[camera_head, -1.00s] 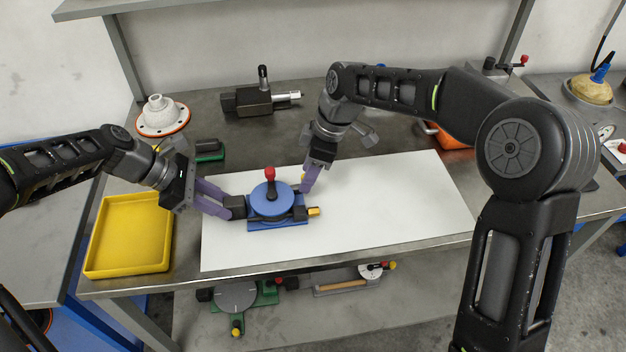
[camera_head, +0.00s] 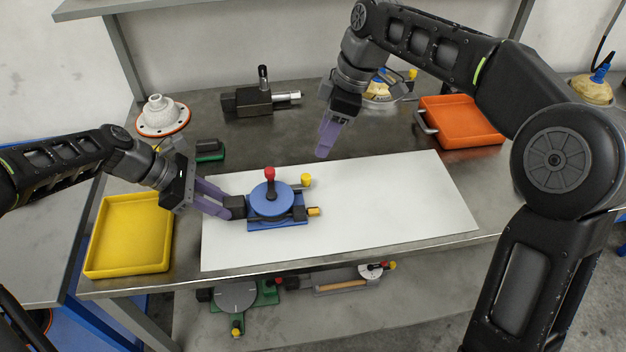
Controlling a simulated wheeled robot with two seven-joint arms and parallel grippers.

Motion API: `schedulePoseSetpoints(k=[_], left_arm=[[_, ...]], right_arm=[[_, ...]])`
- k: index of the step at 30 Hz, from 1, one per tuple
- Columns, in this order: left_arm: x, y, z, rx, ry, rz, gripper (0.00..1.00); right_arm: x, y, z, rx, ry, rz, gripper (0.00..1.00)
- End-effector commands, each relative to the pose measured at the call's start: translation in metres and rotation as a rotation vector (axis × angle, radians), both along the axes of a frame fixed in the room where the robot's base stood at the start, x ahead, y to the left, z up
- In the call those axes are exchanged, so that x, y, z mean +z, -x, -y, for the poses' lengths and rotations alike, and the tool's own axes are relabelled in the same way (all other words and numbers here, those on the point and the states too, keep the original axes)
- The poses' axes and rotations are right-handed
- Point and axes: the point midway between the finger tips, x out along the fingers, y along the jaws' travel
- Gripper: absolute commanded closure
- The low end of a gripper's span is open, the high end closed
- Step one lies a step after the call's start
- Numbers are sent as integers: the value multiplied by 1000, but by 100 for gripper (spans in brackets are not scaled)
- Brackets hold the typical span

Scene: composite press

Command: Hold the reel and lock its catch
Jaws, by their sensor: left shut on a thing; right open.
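The reel (camera_head: 266,203) is a blue round device on a blue base, lying on the white board (camera_head: 390,205). My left gripper (camera_head: 230,208) is shut on the black block (camera_head: 238,206) at the reel's left side. My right gripper (camera_head: 322,154) is open and empty, raised above and behind the reel, apart from it.
A yellow tray (camera_head: 130,268) stands at the left and an orange tray (camera_head: 462,122) at the back right. A black device (camera_head: 255,100) and a white flanged part (camera_head: 162,117) stand at the back. The board's right half is clear.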

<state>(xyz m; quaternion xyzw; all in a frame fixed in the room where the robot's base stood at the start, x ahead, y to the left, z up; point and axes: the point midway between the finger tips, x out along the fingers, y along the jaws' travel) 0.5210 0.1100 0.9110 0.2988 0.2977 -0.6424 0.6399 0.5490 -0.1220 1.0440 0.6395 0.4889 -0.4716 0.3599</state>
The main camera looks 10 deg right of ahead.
Motion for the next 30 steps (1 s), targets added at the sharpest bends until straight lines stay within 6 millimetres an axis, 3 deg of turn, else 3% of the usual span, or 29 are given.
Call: schedulePoseSetpoints(k=[9,10,18,30], left_arm=[[0,0,0,1,0,1,100],[0,0,0,1,0,1,69],[0,0,0,0,0,0,47],[5,0,-4,1,0,1,46]], right_arm=[[0,0,0,0,0,0,54],[0,0,0,0,0,0,54],[0,0,0,0,0,0,54],[0,0,0,0,0,0,54]])
